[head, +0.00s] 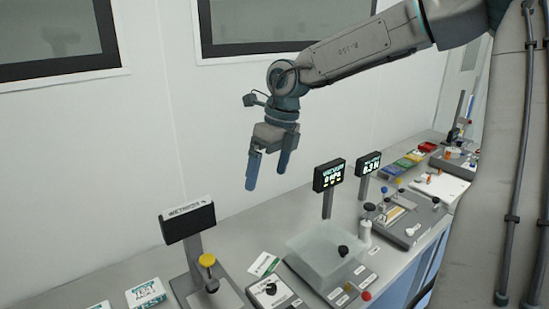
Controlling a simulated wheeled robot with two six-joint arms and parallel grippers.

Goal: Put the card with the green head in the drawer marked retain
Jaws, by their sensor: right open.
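A white card with a green band along its top (264,264) lies tilted on the grey counter, beside a small panel with a black knob. It is partly cut off by that panel, and its text is too small to read. My right gripper (268,180) hangs above the counter, fingers pointing down. It is open and empty, well above and apart from the card. My left gripper is not in view. No drawer marked retain can be made out.
A device with a yellow knob (207,261) and dark display stands left of the card. A translucent covered unit (325,253) stands to its right, with two display posts behind. White boxes (146,293) sit at the front left. Free air surrounds the gripper before the wall.

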